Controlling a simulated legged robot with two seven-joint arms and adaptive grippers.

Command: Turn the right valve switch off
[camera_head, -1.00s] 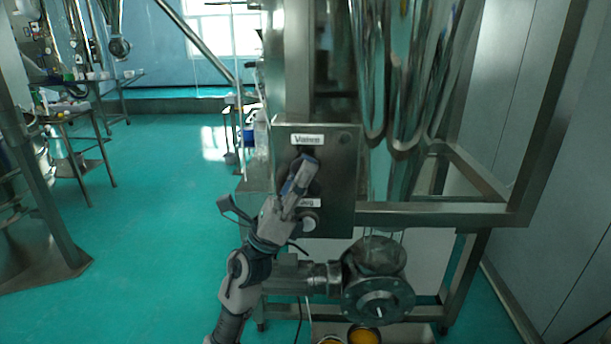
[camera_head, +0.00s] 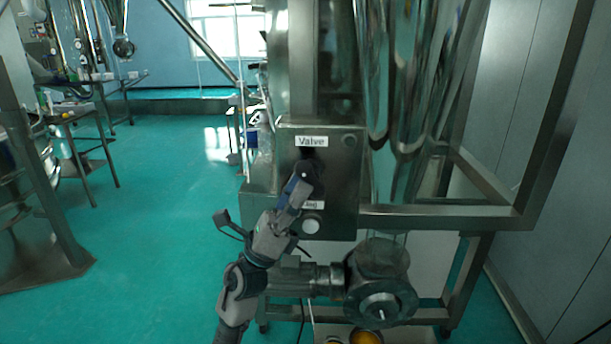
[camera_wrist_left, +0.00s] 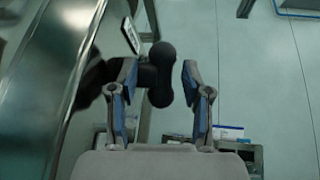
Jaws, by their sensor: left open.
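The black valve switch (camera_head: 310,168) sits on the metal control panel (camera_head: 345,185), below a label reading "Valve" (camera_head: 311,141). Its lower part is hidden by my left gripper (camera_head: 299,190), which is just below and in front of it. In the left wrist view, the black knob (camera_wrist_left: 161,75) shows in the gap between the fingers of the open gripper (camera_wrist_left: 160,88). It is closer to the left finger, and I cannot tell whether they touch. My right gripper is not in view.
A second label (camera_head: 315,205), partly covered, and a round pale button (camera_head: 311,225) are lower on the panel. A motor and round valve housing (camera_head: 378,285) are below. The steel frame (camera_head: 440,216) stands at right. The green floor (camera_head: 150,200) at left is open.

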